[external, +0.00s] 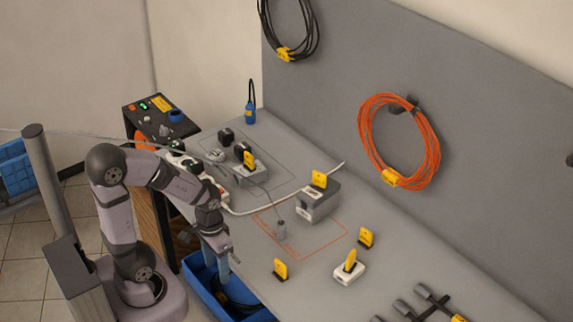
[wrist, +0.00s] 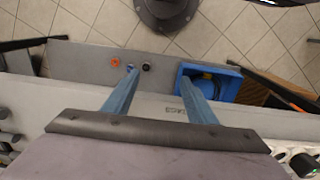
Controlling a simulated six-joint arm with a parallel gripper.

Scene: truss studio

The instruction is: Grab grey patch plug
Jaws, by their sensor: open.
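A small grey plug (external: 280,228) on a thin cable lies on the grey bench, inside an orange-outlined area, in the external view. I cannot make it out in the wrist view. My gripper (external: 226,262) points down at the bench's near edge, by the blue bin, left of and nearer than the plug. Its two blue fingers also show in the wrist view (wrist: 158,85), spread wide with nothing between them.
A blue bin (external: 196,285) holding dark coils sits below the gripper; it also shows in the wrist view (wrist: 182,92). A grey box (external: 318,205) with a yellow tag stands right of the plug. A white socket (external: 349,273) and yellow tags stand further right. A white cable crosses the bench.

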